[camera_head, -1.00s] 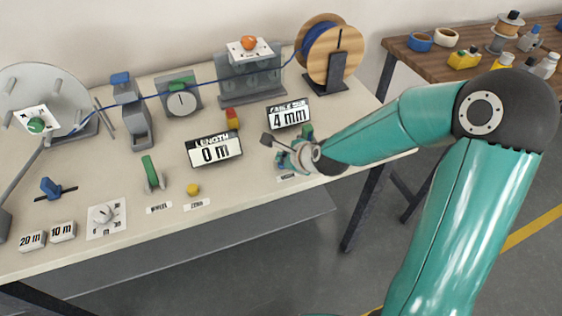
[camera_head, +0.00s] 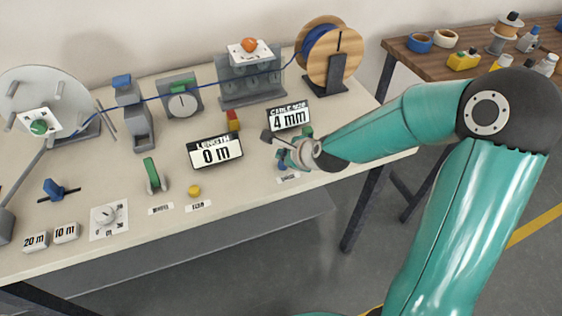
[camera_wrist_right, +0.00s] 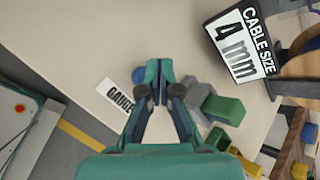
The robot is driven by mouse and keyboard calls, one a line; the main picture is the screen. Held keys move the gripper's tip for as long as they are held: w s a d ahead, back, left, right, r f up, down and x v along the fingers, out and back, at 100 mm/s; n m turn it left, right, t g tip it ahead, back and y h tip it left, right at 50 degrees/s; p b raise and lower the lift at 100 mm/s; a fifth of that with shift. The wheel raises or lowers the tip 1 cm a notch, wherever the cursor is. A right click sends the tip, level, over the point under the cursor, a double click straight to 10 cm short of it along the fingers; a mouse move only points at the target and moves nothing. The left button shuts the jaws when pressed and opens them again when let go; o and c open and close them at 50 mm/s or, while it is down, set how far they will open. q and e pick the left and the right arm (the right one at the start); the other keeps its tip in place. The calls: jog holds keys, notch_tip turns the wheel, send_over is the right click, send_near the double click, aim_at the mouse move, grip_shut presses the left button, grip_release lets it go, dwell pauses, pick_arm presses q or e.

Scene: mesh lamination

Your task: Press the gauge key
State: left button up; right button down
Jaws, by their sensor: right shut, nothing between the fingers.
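The gauge key is a round blue button (camera_wrist_right: 139,75) beside the white GAUGE label (camera_wrist_right: 116,96) in the right wrist view. My right gripper (camera_wrist_right: 158,72) is shut and empty, its fingertips just to the right of the blue button in that view and partly covering it. Whether they touch it I cannot tell. In the head view my right gripper (camera_head: 283,156) is low over the table's right front part, below the CABLE SIZE display (camera_head: 289,117) reading 4 mm. It hides most of the key there. My left gripper is not in view.
A grey and green block (camera_wrist_right: 218,107) stands close to the right of my fingers in the wrist view. The LENGTH display (camera_head: 215,152) reads 0 m. A yellow button (camera_head: 194,191) and a green lever (camera_head: 152,175) are farther left. A cable spool (camera_head: 327,52) stands behind.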

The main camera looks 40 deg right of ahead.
jog(key=shift+r, duration=0.15)
notch_tip(320, 180, up, 5)
jog(key=p, duration=0.4)
dwell(0.7)
jog(key=shift+f, duration=0.2)
